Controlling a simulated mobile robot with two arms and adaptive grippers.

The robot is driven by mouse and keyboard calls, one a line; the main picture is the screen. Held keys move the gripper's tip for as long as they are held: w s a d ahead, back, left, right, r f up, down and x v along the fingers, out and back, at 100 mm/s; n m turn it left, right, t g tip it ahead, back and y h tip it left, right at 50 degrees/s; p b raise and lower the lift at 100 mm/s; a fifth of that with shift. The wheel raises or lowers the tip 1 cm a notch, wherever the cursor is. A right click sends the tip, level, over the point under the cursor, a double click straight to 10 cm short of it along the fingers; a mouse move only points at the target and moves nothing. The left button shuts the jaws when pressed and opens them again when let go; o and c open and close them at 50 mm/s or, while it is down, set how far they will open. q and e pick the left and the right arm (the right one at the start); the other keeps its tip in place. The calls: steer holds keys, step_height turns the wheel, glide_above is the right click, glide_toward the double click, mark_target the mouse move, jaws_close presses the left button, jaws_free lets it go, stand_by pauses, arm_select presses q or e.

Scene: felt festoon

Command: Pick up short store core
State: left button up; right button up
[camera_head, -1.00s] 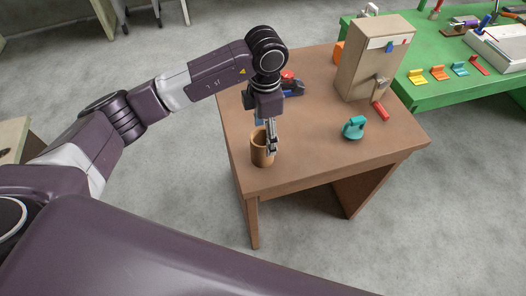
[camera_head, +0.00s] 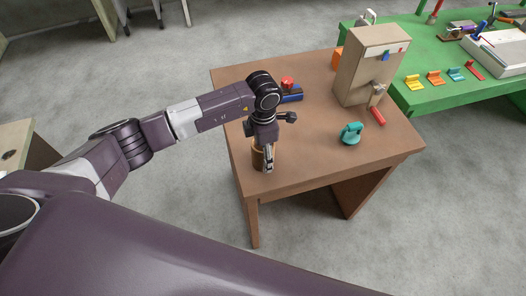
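A short brown, cup-like cylinder (camera_head: 257,160) stands near the left front corner of the brown table (camera_head: 310,163); it is the likeliest match for the short store core, but I cannot be sure. My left gripper (camera_head: 268,168) points down right at this cylinder, its fingers covering the cylinder's right part. The fingers look close together, seen nearly edge-on. I cannot tell whether they touch or grip the cylinder. My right gripper is not in view.
A teal handled object (camera_head: 351,134) and a red piece (camera_head: 378,116) lie to the right. A beige box (camera_head: 363,75) stands at the back right. A blue and red item (camera_head: 290,93) lies behind my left wrist. A green table (camera_head: 440,98) is beyond.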

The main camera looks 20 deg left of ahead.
arm_select(q)
steer(key=c, duration=1)
